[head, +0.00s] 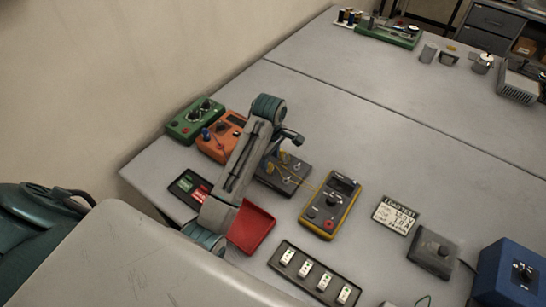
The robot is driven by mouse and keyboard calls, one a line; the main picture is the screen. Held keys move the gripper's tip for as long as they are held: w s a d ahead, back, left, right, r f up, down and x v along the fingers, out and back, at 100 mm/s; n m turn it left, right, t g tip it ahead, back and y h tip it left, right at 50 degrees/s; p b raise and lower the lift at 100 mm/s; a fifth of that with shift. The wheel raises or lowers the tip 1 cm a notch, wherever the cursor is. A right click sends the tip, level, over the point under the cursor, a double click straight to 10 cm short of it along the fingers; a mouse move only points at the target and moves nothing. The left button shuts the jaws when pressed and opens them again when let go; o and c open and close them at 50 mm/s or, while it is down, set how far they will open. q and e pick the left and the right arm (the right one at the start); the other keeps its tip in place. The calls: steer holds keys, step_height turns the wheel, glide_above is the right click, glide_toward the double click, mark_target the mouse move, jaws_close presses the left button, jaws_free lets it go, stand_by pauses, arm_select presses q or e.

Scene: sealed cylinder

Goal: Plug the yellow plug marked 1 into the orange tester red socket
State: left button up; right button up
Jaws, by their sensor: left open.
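The orange tester (212,148) stands at the left of the bench, partly hidden behind my left arm. A red spot and a blue knob show on it, but I cannot make out its red socket clearly. Small yellow plugs (283,155) show at a dark block (291,180) just right of the arm. The number on each is too small to read. Thin yellow leads run from there toward the yellow-rimmed meter (331,205). My left gripper (290,139) is open, above the back of the dark block; its fingertips are hard to make out. My right gripper is not in view.
A green box (195,119) stands behind the orange tester. A red tray (251,228) and a dark panel with several white switches (314,274) lie in front. A sign (396,215), a grey box (434,251) and a blue box (512,272) stand right. The rear bench middle is clear.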

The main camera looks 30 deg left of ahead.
mark_target(270, 164)
arm_select(q)
steer(key=f, duration=0.3)
steer(key=shift+w+a+f, duration=0.1)
steer(key=shift+w+a, duration=0.1)
steer(key=shift+w, duration=0.05)
steer(key=shift+s+d+f, duration=0.2)
steer(key=shift+s, duration=0.3)
steer(key=shift+s+d+f, duration=0.1)
steer(key=shift+f, duration=0.1)
steer(key=shift+w+f, duration=0.1)
steer(key=shift+w, duration=0.15)
steer(key=shift+w+a+f, duration=0.1)
steer(key=shift+w+a, duration=0.05)
steer(key=shift+a, duration=0.05)
steer(key=shift+d+r, duration=0.1)
steer(key=shift+r, duration=0.1)
steer(key=shift+f, duration=0.1)
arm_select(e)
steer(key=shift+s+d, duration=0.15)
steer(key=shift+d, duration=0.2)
